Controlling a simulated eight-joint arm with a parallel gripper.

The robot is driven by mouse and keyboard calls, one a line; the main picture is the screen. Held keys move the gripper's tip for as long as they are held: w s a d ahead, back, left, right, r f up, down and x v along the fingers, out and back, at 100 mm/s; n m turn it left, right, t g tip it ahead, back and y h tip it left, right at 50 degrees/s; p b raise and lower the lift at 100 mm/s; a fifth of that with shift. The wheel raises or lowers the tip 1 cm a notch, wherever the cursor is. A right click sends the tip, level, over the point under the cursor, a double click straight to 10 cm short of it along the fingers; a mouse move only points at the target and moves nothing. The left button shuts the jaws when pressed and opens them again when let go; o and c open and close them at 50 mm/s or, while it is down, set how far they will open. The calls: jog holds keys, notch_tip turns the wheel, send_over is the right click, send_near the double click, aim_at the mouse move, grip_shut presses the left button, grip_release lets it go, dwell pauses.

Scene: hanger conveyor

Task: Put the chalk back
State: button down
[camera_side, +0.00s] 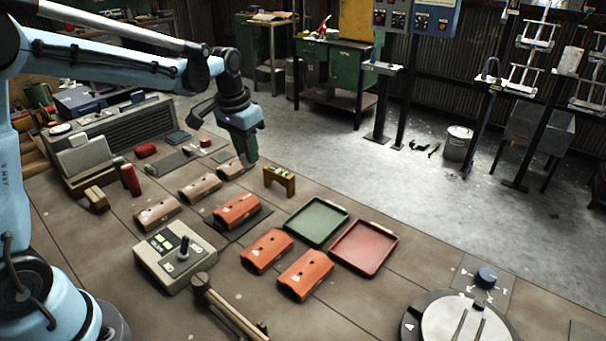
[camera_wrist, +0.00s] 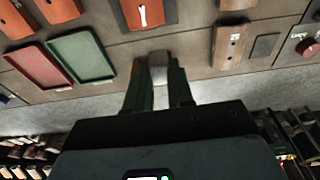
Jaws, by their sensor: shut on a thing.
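My gripper (camera_side: 251,158) points down above the far part of the table in the side view. In the wrist view my gripper (camera_wrist: 160,80) is shut on a pale, short piece, which I take to be the chalk (camera_wrist: 158,73). The chalk is hidden by the fingers in the side view. A small yellow-brown stand (camera_side: 280,180) is just right of and below my fingertips in the side view, apart from them. I cannot make out the stand in the wrist view.
Orange blocks (camera_side: 267,250) lie near a green tray (camera_side: 317,222) and a red tray (camera_side: 364,248). Brown blocks (camera_side: 199,187) lie to the left. A control box (camera_side: 174,262), a hammer (camera_side: 222,302) and a round turntable (camera_side: 455,322) are nearer. Both trays look empty.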

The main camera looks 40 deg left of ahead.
jog(key=w+a+f, duration=0.4)
jog(key=w+a, duration=0.2)
jog(key=w, duration=0.2)
jog(key=shift+a+f, duration=0.2)
jog(key=shift+f, duration=2.8)
jog(key=c, duration=0.9)
grip_release()
jog(key=shift+s, duration=0.1)
notch_tip(320, 180, up, 12)
jog(key=s, duration=0.1)
jog(key=shift+s, duration=0.4)
